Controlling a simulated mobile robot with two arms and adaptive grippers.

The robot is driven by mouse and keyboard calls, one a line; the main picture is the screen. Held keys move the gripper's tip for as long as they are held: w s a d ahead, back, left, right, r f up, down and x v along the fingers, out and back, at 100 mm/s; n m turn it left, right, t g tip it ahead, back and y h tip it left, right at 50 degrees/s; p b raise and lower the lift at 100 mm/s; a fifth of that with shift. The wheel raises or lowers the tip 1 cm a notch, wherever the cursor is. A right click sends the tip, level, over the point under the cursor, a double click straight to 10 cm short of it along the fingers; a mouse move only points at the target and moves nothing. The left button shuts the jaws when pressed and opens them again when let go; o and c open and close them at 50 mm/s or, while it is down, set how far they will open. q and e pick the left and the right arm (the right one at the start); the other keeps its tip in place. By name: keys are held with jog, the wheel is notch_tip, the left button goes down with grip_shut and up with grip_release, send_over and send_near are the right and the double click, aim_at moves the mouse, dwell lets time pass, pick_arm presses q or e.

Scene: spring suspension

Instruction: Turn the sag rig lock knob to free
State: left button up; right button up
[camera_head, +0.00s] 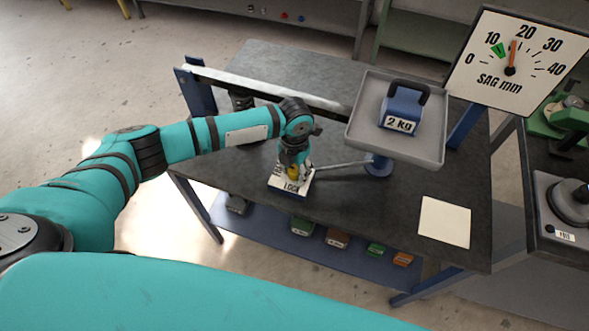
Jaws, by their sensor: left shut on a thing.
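The lock knob (293,171) shows as a yellow piece at the white plate marked LOCK (291,187), near the table's front edge. My left gripper (293,168) reaches down over it and is shut on it. The gripper hides most of the knob, so its turn position cannot be read. The sag rig's tray (360,128) carries a blue 2 kg weight (402,108). The SAG mm dial (490,84) has its orange pointer between 10 and 20, close to 20, to the right of a green mark. My right gripper is not in view.
The dark table (270,62) holds the rig, with a beam (265,88) along its left part. A blank pale card (444,222) lies at the right front. A shelf below (270,232) holds several small blocks. A second bench (545,240) with equipment stands at right.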

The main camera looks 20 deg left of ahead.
aim_at(295, 170)
pick_arm(q)
jog(key=o, duration=1.2)
jog(key=shift+r, duration=0.15)
notch_tip(295, 170, up, 12)
jog(key=shift+f, duration=0.1)
